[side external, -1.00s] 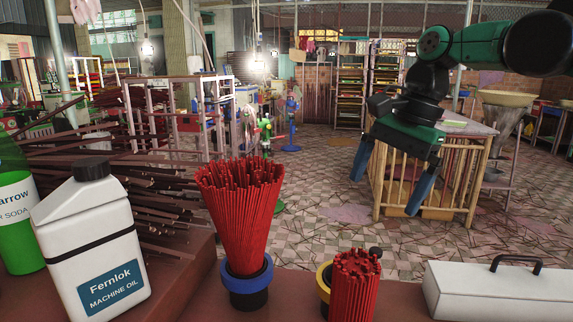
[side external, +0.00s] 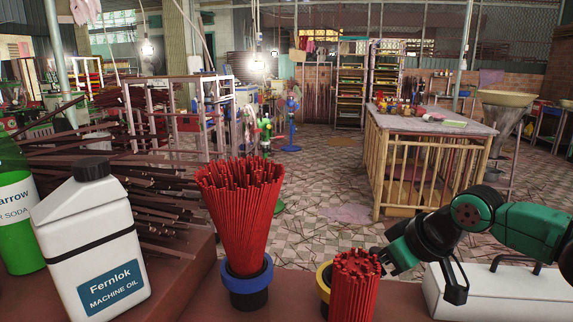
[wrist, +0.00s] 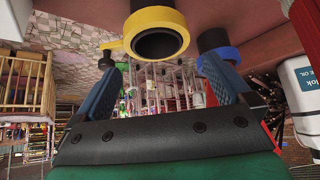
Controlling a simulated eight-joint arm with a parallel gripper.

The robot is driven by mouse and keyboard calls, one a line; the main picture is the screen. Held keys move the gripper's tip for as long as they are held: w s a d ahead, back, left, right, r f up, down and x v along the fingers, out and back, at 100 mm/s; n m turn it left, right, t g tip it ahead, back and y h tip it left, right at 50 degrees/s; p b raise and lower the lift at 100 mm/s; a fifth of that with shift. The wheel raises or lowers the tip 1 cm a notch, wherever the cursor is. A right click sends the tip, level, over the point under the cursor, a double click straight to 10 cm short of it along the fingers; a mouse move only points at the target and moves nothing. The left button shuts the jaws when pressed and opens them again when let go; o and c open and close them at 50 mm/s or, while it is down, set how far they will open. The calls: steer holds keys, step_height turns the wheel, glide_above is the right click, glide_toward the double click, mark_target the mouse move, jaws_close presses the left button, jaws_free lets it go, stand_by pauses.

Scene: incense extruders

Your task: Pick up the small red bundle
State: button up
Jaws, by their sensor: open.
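The small red bundle (side external: 355,287) stands upright at the front of the bench in the side view, its lower end cut off by the frame. A yellow-and-black ring holder (side external: 325,276) shows just behind its left side. I cannot tell whether the bundle sits in it. My gripper (side external: 388,259) is low, right beside and partly behind the bundle; its fingers are mostly hidden there. In the wrist view my gripper (wrist: 166,66) is open with nothing between its fingers, and the yellow-ringed holder (wrist: 158,18) lies just beyond the fingertips.
A tall flared red bundle (side external: 239,205) stands in a blue-ringed holder (side external: 248,283) to the left. A white oil jug (side external: 91,245) and a green bottle (side external: 17,210) are further left. A white box (side external: 510,292) with a dark handle lies at right, under my arm.

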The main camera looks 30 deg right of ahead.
step_height(320, 180, up, 15)
steer(key=g, duration=0.7)
glide_above(357, 264)
steer(key=shift+w+d, duration=0.25)
steer(key=shift+m, duration=0.3)
steer(key=f, duration=0.4)
steer(key=shift+s+a, duration=0.25)
steer(key=shift+f, duration=3.25)
jaws_close()
